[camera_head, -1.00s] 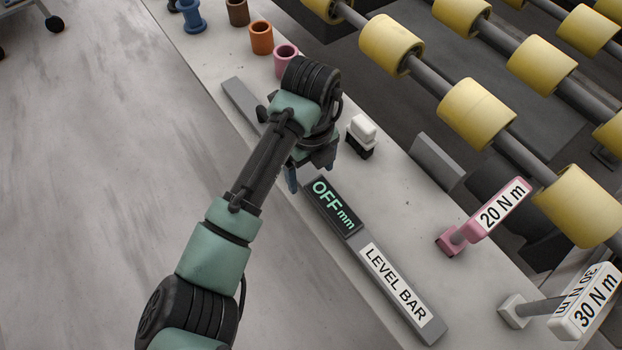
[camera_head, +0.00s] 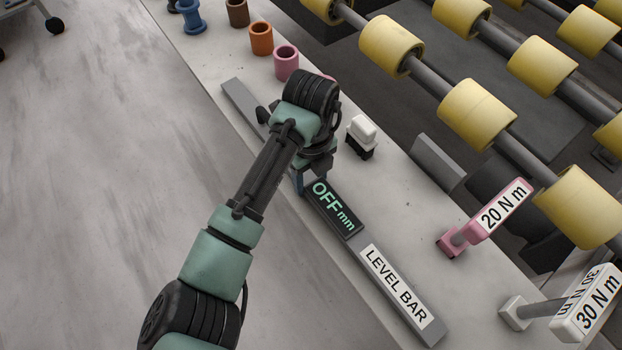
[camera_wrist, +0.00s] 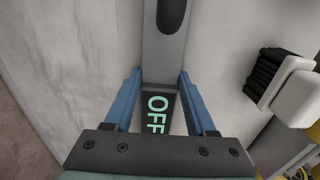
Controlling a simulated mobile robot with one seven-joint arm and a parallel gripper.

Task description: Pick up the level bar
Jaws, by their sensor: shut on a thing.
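The level bar (camera_head: 370,256) is a long grey bar lying diagonally on the stone slab. It has a dark display reading OFF mm and a white LEVEL BAR label. My gripper (camera_head: 307,182) is at the bar's middle, beside the display, and partly hides it. In the wrist view, the blue fingers of my gripper (camera_wrist: 160,82) stand on either side of the bar (camera_wrist: 163,50), shut on it near the display. The bar's far end shows beyond my arm, and it appears to rest on the slab.
A white-and-black brush-like block (camera_head: 361,136) stands right of my gripper. A pink 20 N m tool (camera_head: 485,217) and a white 30 N m tool (camera_head: 571,309) lie at the right. Pink (camera_head: 286,62), orange (camera_head: 261,37) and brown sleeves stand at the back. Yellow rollers (camera_head: 476,113) lie beyond the slab.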

